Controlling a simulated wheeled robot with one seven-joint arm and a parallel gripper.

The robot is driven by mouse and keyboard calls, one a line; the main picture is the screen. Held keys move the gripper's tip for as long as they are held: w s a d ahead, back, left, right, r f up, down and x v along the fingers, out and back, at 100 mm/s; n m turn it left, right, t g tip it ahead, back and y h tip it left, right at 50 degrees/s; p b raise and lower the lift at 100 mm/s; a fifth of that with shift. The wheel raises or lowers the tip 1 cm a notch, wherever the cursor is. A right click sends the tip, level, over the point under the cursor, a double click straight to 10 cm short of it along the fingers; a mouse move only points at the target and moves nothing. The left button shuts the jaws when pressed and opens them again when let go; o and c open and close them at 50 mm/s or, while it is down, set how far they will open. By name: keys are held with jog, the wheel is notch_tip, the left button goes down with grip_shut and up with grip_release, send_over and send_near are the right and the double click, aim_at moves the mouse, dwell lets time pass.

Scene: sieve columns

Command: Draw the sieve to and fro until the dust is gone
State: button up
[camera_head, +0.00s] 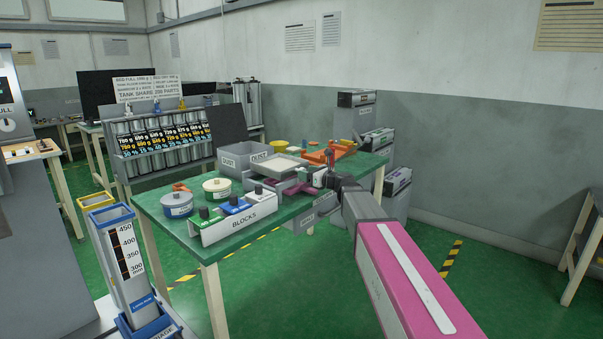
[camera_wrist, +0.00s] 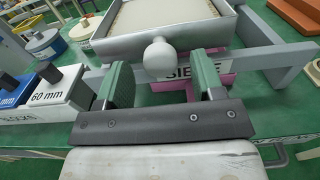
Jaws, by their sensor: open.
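The sieve (camera_wrist: 215,35) is a shallow grey metal tray with a pale beige inside; in the head view it sits on the green table (camera_head: 148,205). I cannot tell whether the beige is dust or mesh. A pale round knob (camera_wrist: 160,55) sticks out from its near side. My gripper (camera_wrist: 164,72) is open, its two green-padded fingers spread either side of the knob, which shows between and slightly beyond the tips. I see no contact. A label, partly hidden by the knob and a finger, begins "SIE". In the head view my gripper (camera_head: 326,180) is small beside the sieve.
A grey bin labelled DUST (camera_head: 229,160) stands behind the sieve. A BLOCKS holder (camera_head: 243,223), with a 60 mm block (camera_wrist: 62,90) in the wrist view, and round tubs (camera_head: 177,205) are to the left. Orange parts (camera_head: 335,150) lie at the far right.

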aim_at(307, 165)
jog(key=shift+x, duration=1.7)
grip_shut()
jog(key=w+d, duration=0.2)
jog(key=w, duration=0.1)
jog(key=w+d, duration=0.2)
jog(key=shift+w+d, duration=0.25)
jog(key=shift+w, duration=0.15)
jog(key=shift+s, duration=0.1)
grip_release()
